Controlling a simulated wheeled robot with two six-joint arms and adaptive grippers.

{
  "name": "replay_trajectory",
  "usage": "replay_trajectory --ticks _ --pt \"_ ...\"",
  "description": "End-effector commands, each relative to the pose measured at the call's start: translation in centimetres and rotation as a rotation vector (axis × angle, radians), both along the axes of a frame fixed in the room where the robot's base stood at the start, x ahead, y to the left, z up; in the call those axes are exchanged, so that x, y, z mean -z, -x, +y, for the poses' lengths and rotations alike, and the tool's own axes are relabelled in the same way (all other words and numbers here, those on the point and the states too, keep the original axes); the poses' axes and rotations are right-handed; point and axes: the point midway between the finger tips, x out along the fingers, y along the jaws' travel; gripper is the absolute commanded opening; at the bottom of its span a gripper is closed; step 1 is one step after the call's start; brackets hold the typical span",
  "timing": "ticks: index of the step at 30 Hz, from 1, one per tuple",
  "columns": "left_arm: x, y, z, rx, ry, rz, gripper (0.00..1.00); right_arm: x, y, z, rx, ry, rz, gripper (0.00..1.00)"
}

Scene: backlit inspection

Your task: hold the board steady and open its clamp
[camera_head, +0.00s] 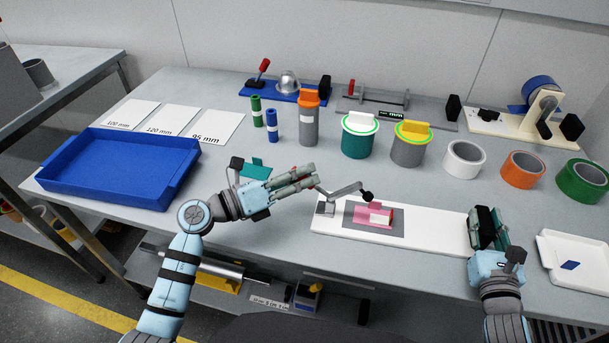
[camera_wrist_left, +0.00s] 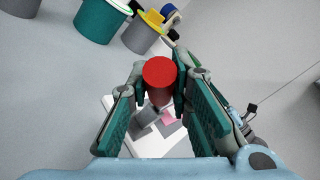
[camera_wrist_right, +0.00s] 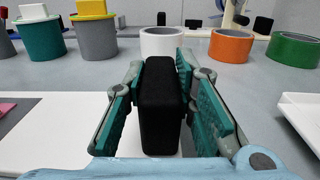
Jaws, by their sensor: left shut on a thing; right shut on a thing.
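The white board (camera_head: 430,228) lies on the bench with a dark grey pad (camera_head: 352,225) and a pink piece (camera_head: 362,216) on it. Its clamp (camera_head: 345,190) stands at the board's left end, its grey arm reaching right to a black tip (camera_head: 367,196) above the pink piece. My left gripper (camera_head: 308,177) is shut on the clamp's red handle (camera_wrist_left: 159,73), which the fingers mostly hide in the head view. My right gripper (camera_head: 488,230) is shut on an upright black block (camera_wrist_right: 160,105) at the board's right end.
Behind the board stand lidded canisters (camera_head: 358,140) and tape rolls, white (camera_head: 464,160), orange (camera_head: 522,170) and green (camera_head: 583,182). A blue tray (camera_head: 120,170) is at the left. A white tray (camera_head: 580,262) is close right of my right gripper.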

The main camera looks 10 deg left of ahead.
Motion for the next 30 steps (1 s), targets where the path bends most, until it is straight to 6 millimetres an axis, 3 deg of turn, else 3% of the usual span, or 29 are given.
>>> replay_trajectory --ticks 7,15,23,24,28,30 --pt "0.3 0.0 0.1 0.003 0.026 0.004 0.0 0.1 0.0 0.0 0.001 -0.001 0.003 0.0" --pt "1.8 0.0 0.9 0.002 0.244 0.013 0.0 0.1 0.0 0.0 0.001 -0.001 0.002 0.0" --pt "1.9 0.0 1.0 -0.001 0.258 0.009 0.0 0.1 0.0 0.0 0.001 -0.001 0.002 0.0" --pt "1.9 0.0 1.0 -0.001 0.257 0.01 0.2 0.1 0.0 0.0 0.001 -0.001 0.002 0.0" --pt "1.9 0.0 1.0 -0.001 0.256 0.01 0.4 0.1 0.0 0.0 0.0 -0.001 0.002 0.0" --pt "1.8 0.0 1.0 -0.001 0.256 0.01 0.4 0.1 0.0 0.0 0.001 -0.001 0.002 0.0"
